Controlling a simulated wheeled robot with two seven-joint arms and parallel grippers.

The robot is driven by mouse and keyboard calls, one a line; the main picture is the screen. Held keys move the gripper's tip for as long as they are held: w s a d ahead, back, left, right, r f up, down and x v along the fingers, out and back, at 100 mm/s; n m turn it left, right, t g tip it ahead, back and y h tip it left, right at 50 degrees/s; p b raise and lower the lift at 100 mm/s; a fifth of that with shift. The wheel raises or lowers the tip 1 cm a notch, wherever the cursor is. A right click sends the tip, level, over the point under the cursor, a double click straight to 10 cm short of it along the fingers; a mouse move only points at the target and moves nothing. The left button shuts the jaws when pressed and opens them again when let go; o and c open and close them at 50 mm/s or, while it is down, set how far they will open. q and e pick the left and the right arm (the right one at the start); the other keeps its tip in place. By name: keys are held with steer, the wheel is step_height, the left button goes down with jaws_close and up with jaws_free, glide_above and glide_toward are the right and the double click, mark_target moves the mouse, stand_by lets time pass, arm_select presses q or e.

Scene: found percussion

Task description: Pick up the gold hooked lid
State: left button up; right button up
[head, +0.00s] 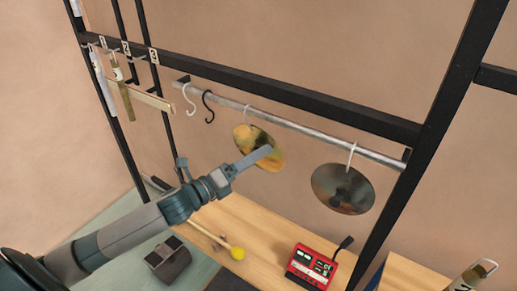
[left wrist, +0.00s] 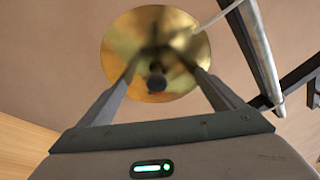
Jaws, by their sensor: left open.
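The gold hooked lid (head: 251,135) hangs from a metal rail by a pale hook (head: 247,108), its lower part partly behind my left gripper. My left gripper (head: 266,152) reaches in from the left, in front of the lid. My left gripper's fingers (left wrist: 161,62) are open, one on each side of the knob in the picture. I cannot tell whether they touch it. My right gripper is not in view.
A darker lid (head: 335,195) hangs to the right on the same rail (head: 300,128). Empty white (head: 190,99) and black (head: 208,106) hooks hang at left. Below are a red device (head: 309,267), a yellow-headed mallet (head: 238,254) and a grey box (head: 168,259). Black frame posts (head: 440,120) flank the rail.

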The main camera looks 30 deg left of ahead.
arm_select(q)
jaws_close()
steer(key=shift+s+r, duration=0.1)
steer(key=shift+r, duration=0.05)
stand_by(0.4)
steer(key=s+a+r+b, duration=0.1)
steer(key=s+a+r, duration=0.1)
steer(key=s+r, duration=0.2)
steer(key=s+a+r+b, duration=0.1)
steer(key=s+a+r, duration=0.2)
steer(key=s, duration=0.5)
steer(key=shift+s+a+r, duration=0.15)
steer(key=shift+s+r, duration=0.2)
steer(key=shift+r, duration=0.05)
